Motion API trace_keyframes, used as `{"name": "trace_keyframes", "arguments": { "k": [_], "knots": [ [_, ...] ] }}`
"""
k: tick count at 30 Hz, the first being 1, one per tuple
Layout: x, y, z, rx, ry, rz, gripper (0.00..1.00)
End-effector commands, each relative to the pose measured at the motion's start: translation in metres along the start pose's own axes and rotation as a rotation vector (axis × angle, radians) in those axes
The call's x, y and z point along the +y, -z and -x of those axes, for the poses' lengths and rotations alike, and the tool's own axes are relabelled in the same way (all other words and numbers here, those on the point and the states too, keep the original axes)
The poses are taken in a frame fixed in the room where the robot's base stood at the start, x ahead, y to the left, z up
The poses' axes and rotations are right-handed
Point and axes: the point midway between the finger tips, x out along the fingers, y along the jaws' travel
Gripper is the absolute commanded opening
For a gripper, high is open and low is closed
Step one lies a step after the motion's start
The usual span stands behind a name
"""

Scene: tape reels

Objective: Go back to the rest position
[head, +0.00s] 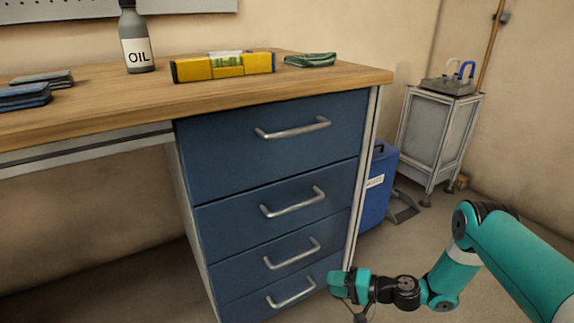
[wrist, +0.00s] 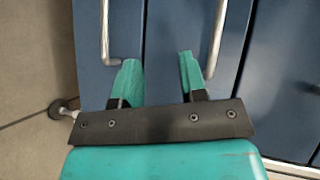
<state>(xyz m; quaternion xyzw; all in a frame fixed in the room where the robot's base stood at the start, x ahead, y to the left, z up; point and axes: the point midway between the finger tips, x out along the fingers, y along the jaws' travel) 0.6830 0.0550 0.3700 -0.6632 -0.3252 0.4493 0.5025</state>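My gripper (head: 342,283) is low at the right end of the blue drawer unit (head: 277,155), near the bottom drawer's handle (head: 291,293). In the wrist view my gripper (wrist: 156,75) has its two teal fingers apart with nothing between them. Blue drawer fronts (wrist: 165,40) lie beyond the fingers, with one metal handle (wrist: 105,35) by the left finger and another handle (wrist: 216,38) by the right finger. I cannot tell from the wrist view whether a finger touches a handle. All drawers look shut.
The wooden worktop (head: 120,102) holds an oil bottle (head: 137,45), a yellow level (head: 222,67), a green cloth (head: 310,60) and dark blue flat items (head: 25,96). A blue bin (head: 376,190) and a grey cabinet (head: 437,135) stand right of the drawers. Floor is clear in front of them.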

Motion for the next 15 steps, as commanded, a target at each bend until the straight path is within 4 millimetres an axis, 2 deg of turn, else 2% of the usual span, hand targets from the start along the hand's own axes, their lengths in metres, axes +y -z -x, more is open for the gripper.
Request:
{"name": "trace_keyframes", "arguments": {
  "k": [1,7,11,15],
  "knots": [
    [-0.031,0.009,-0.002,-0.049,-0.021,0.056,0.39],
    [-0.133,0.009,0.003,-0.237,-0.133,0.238,0.39],
    [-0.196,-0.006,0.016,-0.342,-0.217,0.347,0.39],
    [-0.257,-0.035,0.039,-0.437,-0.315,0.455,0.39]
  ]
}}
